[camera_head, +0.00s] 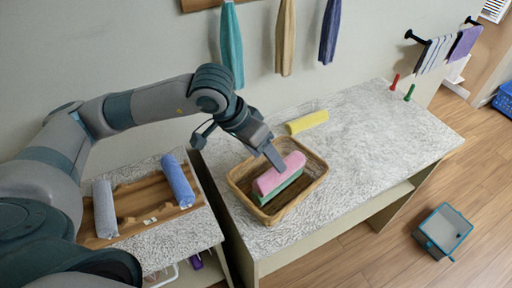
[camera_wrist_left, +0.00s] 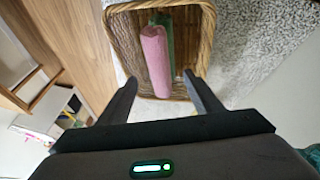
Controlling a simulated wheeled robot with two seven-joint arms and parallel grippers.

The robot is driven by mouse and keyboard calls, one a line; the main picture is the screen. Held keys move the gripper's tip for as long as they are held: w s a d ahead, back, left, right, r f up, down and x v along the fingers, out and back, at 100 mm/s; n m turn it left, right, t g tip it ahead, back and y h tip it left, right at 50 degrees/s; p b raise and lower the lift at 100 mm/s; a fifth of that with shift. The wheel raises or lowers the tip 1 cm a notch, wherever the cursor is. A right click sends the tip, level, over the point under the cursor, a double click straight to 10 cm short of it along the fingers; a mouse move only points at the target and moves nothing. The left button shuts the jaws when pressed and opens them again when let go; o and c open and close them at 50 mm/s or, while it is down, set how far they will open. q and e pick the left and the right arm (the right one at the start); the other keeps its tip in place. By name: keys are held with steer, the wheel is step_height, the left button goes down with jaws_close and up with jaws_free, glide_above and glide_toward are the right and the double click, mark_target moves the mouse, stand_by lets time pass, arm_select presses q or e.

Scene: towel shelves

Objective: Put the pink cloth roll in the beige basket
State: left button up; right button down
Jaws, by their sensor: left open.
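The pink cloth roll (camera_head: 279,174) lies inside the beige basket (camera_head: 236,183), alongside a green cloth roll (camera_head: 283,188). In the left wrist view the pink roll (camera_wrist_left: 155,62) also lies within the basket's wicker rim (camera_wrist_left: 209,30), with the green roll (camera_wrist_left: 167,40) beside it. My left gripper (camera_head: 278,165) is over the basket, at the pink roll in the head view. In the left wrist view its two fingers (camera_wrist_left: 160,82) are spread apart around the near end of the roll, with gaps to it. My right gripper is not in view.
A yellow cloth roll (camera_head: 307,122) lies on the speckled counter (camera_head: 370,140) behind the basket. A wooden tray (camera_head: 135,203) with a grey roll (camera_head: 105,209) and a blue roll (camera_head: 178,181) is at left. Towels hang on the wall. A grey bin (camera_head: 443,231) stands on the floor.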

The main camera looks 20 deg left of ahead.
arm_select(q)
steer(key=b+v, duration=0.1)
steer(key=v, duration=0.4)
steer(key=shift+s+a+r, duration=0.1)
steer(key=shift+r, duration=0.2)
